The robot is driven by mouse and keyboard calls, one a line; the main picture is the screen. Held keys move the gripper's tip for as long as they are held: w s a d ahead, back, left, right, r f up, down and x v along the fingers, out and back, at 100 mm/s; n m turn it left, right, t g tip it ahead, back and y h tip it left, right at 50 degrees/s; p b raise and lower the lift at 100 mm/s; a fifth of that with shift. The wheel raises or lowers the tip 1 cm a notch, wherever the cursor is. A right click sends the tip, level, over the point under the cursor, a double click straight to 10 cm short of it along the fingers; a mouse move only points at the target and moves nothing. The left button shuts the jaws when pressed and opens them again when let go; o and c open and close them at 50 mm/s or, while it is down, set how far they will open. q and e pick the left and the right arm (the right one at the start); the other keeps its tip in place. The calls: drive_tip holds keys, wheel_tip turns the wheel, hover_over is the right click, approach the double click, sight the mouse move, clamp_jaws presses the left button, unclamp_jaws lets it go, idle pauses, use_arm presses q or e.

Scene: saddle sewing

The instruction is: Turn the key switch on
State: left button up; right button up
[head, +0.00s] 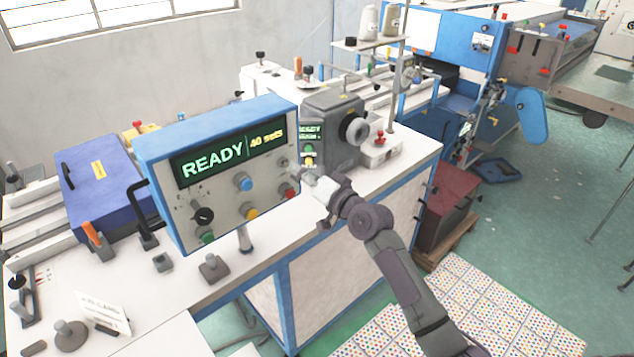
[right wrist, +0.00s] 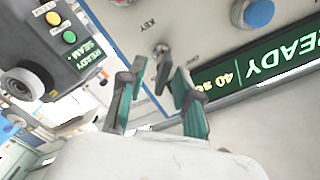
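The blue-framed control box (head: 270,122) stands on the white bench with a lit green display (head: 225,155) reading READY and 40 sets. The key switch (right wrist: 162,50) is a round metal piece on its grey front, beside the label KEY in the right wrist view. A dark grey key (right wrist: 163,72) sticks out of it. My right gripper (right wrist: 154,88) is open, its two teal-padded fingers on either side of the key with gaps visible. In the head view my right gripper (head: 302,178) is at the panel's right edge. My left gripper is not in view.
A blue knob (right wrist: 260,13) sits near the key switch. The panel also carries a black knob (head: 203,216) and yellow, green and red buttons.

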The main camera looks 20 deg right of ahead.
drive_tip(key=v, duration=1.1)
wheel_tip(320, 180, down, 22)
drive_tip(key=s+d+g+h+b, duration=0.1)
drive_tip(key=d+g+h+b, duration=0.1)
drive_tip(key=d+g+h, duration=0.15)
drive_tip(key=s+f+g+h, duration=0.1)
drive_tip(key=s+f, duration=0.3)
drive_tip(key=f, duration=0.4)
drive_tip(key=s+f+n+g+b, duration=0.1)
drive_tip(key=s+f+g, duration=0.15)
drive_tip(key=f, duration=0.45)
drive_tip(key=s+f+g+h, duration=0.1)
drive_tip(key=s+f, duration=0.4)
drive_tip(key=f, duration=0.3)
drive_tip(key=s+a+f+n+g+b, duration=0.1)
drive_tip(key=s+f+n+g, duration=0.1)
drive_tip(key=s+f, duration=0.5)
drive_tip(key=s+a+f+n+g+b, duration=0.1)
drive_tip(key=s+f, duration=0.7)
drive_tip(key=s, duration=0.9)
drive_tip(key=s+a+f+n+g, duration=0.2)
drive_tip(key=s+f+g, duration=0.3)
drive_tip(key=s, duration=0.8)
wheel_tip(320, 180, down, 3)
drive_tip(key=shift+a+n+h+b, duration=0.35)
drive_tip(key=shift+a+n+b, duration=0.05)
drive_tip(key=shift+n, duration=0.5)
